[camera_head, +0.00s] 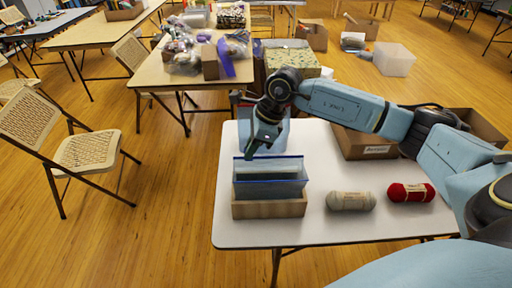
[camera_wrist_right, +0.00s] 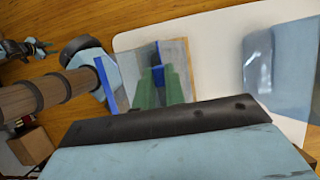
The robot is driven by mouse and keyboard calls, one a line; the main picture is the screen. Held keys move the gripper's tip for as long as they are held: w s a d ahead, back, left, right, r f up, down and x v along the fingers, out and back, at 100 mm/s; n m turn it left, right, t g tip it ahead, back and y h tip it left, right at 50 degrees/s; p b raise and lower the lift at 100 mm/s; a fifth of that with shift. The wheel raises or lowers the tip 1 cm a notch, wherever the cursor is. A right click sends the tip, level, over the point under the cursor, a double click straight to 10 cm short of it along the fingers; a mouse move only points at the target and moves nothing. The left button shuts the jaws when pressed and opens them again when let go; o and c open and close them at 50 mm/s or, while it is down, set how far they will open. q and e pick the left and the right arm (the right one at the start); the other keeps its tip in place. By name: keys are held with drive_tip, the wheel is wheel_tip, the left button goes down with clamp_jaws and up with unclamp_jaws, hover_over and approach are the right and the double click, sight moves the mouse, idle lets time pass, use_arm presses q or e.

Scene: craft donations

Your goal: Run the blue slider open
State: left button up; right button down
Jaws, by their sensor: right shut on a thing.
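A clear blue-tinted zip bag (camera_head: 283,189) with blue edging stands upright in a low tan holder (camera_head: 270,209) at the front left of the white table. My right gripper (camera_head: 254,147) is over the bag's left end. In the right wrist view, its green fingers (camera_wrist_right: 162,88) are shut on the small blue slider (camera_wrist_right: 157,75), which they partly hide. A blue edge strip (camera_wrist_right: 105,84) runs beside them. What looks like my left gripper (camera_wrist_right: 38,47) is small at the far left of that view; its jaws are not clear.
A grey yarn skein (camera_head: 351,201) and a red one (camera_head: 410,192) lie to the right. A cardboard box (camera_head: 362,145) stands behind them. The table's left edge is close to the holder.

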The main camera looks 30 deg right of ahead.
drive_tip(key=shift+w+a, duration=0.35)
drive_tip(key=shift+a, duration=0.25)
drive_tip(key=c, duration=1.4)
unclamp_jaws()
drive_tip(key=shift+c, duration=0.2)
drive_tip(key=shift+d+r, duration=0.1)
drive_tip(key=v, duration=1.3)
drive_tip(key=shift+s+r, duration=0.1)
drive_tip(key=shift+r, duration=0.05)
